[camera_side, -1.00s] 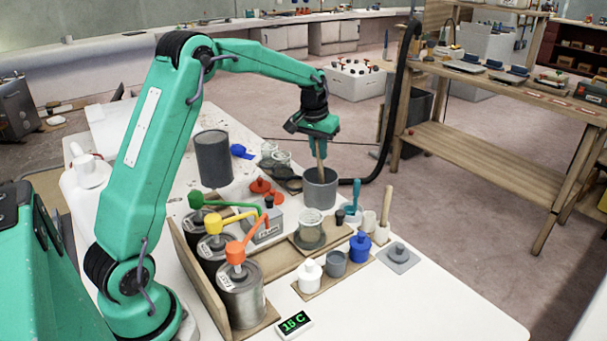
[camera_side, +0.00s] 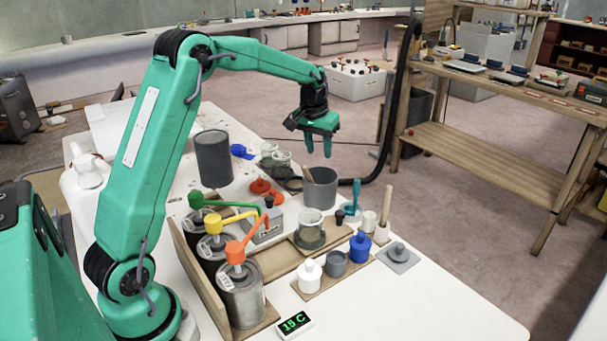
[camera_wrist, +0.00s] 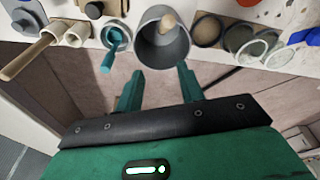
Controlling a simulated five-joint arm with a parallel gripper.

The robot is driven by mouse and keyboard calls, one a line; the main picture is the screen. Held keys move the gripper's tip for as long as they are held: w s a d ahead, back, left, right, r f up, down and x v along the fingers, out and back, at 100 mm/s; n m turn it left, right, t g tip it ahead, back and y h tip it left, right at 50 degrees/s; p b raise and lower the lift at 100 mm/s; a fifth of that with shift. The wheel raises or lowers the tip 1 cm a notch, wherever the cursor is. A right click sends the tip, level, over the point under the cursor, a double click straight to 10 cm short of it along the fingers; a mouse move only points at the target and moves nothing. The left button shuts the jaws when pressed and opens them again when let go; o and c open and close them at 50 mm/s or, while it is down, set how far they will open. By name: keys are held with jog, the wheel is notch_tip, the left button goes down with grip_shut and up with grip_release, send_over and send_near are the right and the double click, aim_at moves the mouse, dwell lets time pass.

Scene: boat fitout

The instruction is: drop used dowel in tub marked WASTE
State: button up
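The grey tub (camera_side: 321,190) stands near the far edge of the white bench, and no marking on it is readable. The wooden dowel (camera_side: 309,175) leans inside it, its upper end showing above the rim. In the wrist view the dowel (camera_wrist: 168,22) lies within the tub (camera_wrist: 163,45). My gripper (camera_side: 318,150) is above the tub, apart from it and from the dowel. Its two fingers are spread and empty, as the wrist view (camera_wrist: 158,78) also shows.
Glass jars (camera_side: 281,160) stand beyond the tub, and a teal-handled tool (camera_side: 353,200) stands in a holder to its right. Three cans with coloured pump levers (camera_side: 241,290) stand in front. A black hose (camera_side: 385,140) passes behind the tub.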

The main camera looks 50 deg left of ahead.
notch_tip(320, 180, up, 7)
jog(key=s, duration=0.1)
jog(key=shift+s+d, duration=0.15)
jog(key=shift+d, duration=0.05)
jog(key=shift+f, duration=0.1)
dwell(0.7)
jog(key=s+d+r+m+t, duration=0.1)
jog(key=s+d+r, duration=0.2)
jog(key=s+d, duration=0.3)
jog(key=s+d+r+m+t, duration=0.1)
jog(key=s+d+r, duration=0.2)
jog(key=s+d, duration=0.35)
jog(key=s+d+f+m, duration=0.1)
jog(key=s+d+f, duration=0.1)
jog(key=s, duration=0.6)
jog(key=s+d+f+m+t, duration=0.1)
jog(key=s+d+f, duration=0.1)
jog(key=s, duration=0.6)
jog(key=shift+s+f+t+h, duration=0.3)
jog(key=shift+f, duration=0.1)
